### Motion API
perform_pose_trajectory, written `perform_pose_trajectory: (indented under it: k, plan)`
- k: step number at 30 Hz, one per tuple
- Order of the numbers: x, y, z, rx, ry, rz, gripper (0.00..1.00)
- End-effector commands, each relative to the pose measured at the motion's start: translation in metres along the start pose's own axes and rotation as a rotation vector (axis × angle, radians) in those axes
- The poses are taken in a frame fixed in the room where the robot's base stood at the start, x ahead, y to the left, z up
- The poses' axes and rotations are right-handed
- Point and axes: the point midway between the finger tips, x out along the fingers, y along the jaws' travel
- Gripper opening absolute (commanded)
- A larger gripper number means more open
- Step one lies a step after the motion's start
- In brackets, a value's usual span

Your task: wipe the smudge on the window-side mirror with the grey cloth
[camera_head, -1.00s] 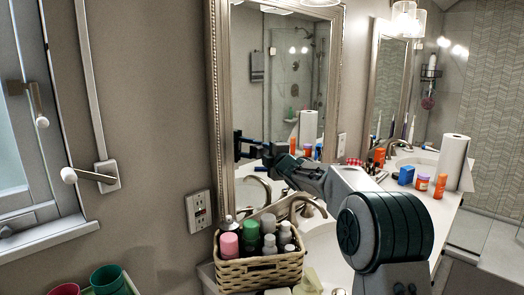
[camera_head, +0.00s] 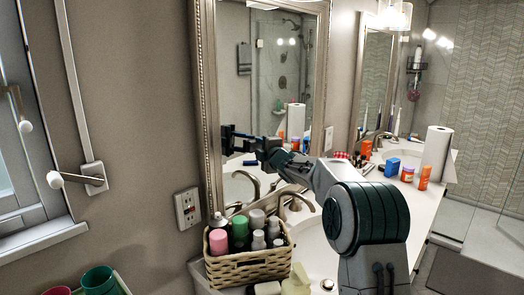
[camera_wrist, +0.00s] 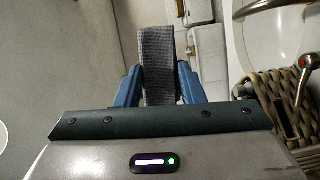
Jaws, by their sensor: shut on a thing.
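The window-side mirror (camera_head: 268,75) is the nearer, silver-framed one, left of centre in the head view. My gripper (camera_head: 229,138) is in front of its left part, near the left side of the frame. In the wrist view my gripper (camera_wrist: 158,90) has its blue fingers shut on the grey cloth (camera_wrist: 157,55), a ribbed strip that extends past the fingertips. The cloth is hard to make out in the head view. I cannot make out a smudge on the glass, and cannot tell whether the cloth touches it.
A wicker basket (camera_head: 250,265) of bottles stands on the counter below my arm, by the faucet (camera_head: 298,200). A paper towel roll (camera_head: 436,155) and orange bottles stand farther right. Cups (camera_head: 98,280) are at lower left, below the window.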

Motion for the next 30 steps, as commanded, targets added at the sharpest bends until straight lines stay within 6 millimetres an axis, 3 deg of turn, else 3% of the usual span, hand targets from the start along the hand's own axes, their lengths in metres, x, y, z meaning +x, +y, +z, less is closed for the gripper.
perform_pose_trajectory:
  k: [6, 30]
  plan:
    - [-0.006, -0.005, -0.021, -0.001, 0.005, 0.001, 0.17]
    - [-0.024, -0.007, -0.06, 0.0, 0.008, 0.002, 0.17]
